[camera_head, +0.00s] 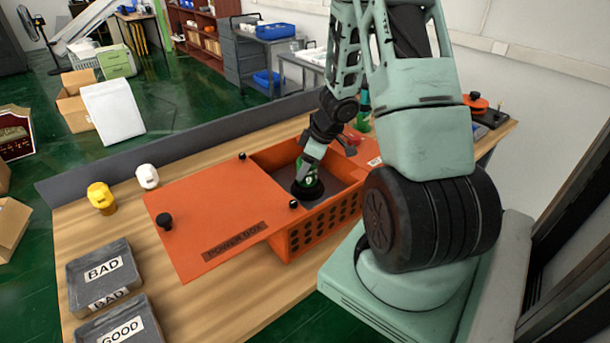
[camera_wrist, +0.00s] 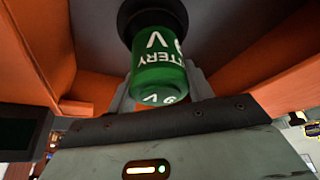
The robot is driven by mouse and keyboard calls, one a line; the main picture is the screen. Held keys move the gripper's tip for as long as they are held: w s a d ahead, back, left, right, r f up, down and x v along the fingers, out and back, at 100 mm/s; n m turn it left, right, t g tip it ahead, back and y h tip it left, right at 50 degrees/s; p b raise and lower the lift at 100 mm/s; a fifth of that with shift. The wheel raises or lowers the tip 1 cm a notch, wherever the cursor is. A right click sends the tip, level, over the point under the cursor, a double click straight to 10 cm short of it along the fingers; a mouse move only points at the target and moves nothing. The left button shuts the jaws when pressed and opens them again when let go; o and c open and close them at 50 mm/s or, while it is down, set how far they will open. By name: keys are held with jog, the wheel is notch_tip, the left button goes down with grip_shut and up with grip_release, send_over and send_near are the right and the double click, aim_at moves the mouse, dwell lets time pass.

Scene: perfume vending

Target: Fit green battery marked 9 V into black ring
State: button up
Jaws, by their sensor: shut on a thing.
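The green battery (camera_wrist: 160,62), with "BATTERY" and "9 V" in white, is between the two grey fingers of my gripper (camera_wrist: 160,88). The black ring (camera_wrist: 150,12) surrounds or meets the battery's far end; how deep the end sits in it is hidden. In the head view my gripper (camera_head: 308,168) reaches down into the open orange power box (camera_head: 305,238), shut on the battery (camera_head: 311,180). The black ring (camera_head: 307,190) shows just under the battery on the box's grey floor. The battery looks about upright.
The orange lid (camera_head: 212,215) marked POWER BOX lies left of the box opening. Grey trays marked BAD (camera_head: 105,272) and GOOD (camera_head: 122,325) stand at front left. Yellow (camera_head: 102,197) and white (camera_head: 147,176) pieces stand behind them. The box walls close around my gripper.

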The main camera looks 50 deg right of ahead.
jog(key=shift+f, duration=1.05)
jog(key=shift+f+b, duration=0.1)
jog(key=shift+b, duration=0.2)
jog(key=shift+f, duration=0.25)
jog(key=o, duration=1.4)
jog(key=shift+c, duration=0.2)
jog(key=shift+r, duration=0.1)
